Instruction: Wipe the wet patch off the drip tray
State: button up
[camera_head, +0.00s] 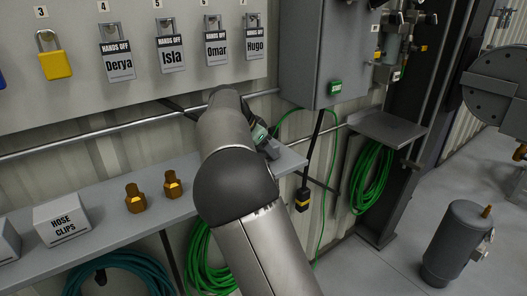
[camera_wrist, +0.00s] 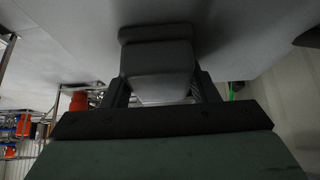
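My gripper (camera_wrist: 160,88) shows in the wrist view with its two dark fingers on either side of a dark grey block (camera_wrist: 157,65). The fingers lie close along the block's sides; I cannot tell whether they press on it. In the head view my arm hides most of the gripper, which is low at the right end of the wall shelf. A flat grey ledge (camera_head: 390,128) juts from the wall at the right, under some fittings; it may be the drip tray. I see no clear wet patch on it in this view.
The wall shelf (camera_head: 88,216) holds a hose clips box (camera_head: 62,222) and two brass fittings (camera_head: 154,191). Padlocks hang on a board (camera_head: 90,85) above. Green hose (camera_head: 370,178) hangs below the ledge. A grey cylinder (camera_head: 455,240) stands on the floor.

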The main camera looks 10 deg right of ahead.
jog(key=shift+s+d+r+p, duration=0.2)
jog(key=shift+s+r, duration=0.25)
jog(key=shift+r, duration=0.4)
jog(key=shift+s+d+r+p, duration=0.1)
jog(key=shift+s+d+r, duration=0.1)
jog(key=shift+s+r, duration=0.5)
jog(key=shift+s+d+r+p, duration=0.1)
jog(key=shift+s+d+r, duration=0.15)
jog(key=shift+r, duration=0.75)
